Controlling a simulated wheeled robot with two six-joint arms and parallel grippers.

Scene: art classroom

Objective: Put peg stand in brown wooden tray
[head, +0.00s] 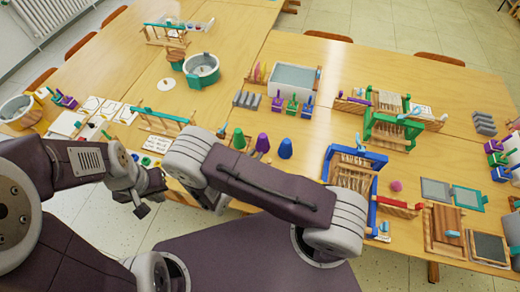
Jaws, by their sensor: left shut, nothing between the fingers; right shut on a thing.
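A brown wooden tray (446,226) lies at the right front of the table, with a small blue-topped item at its right edge. I cannot tell for certain which object is the peg stand. My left gripper (147,204) is shut and empty in front of the table's near edge, left of centre. My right gripper (215,202) is near the table edge, just right of the left one. Its fingers are largely hidden by its own wrist and forearm. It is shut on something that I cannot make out.
A blue-framed wooden loom (350,178) and a green-framed loom (393,128) stand right of centre. A grey slate (490,247) lies beside the brown tray. The table's middle has some free room.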

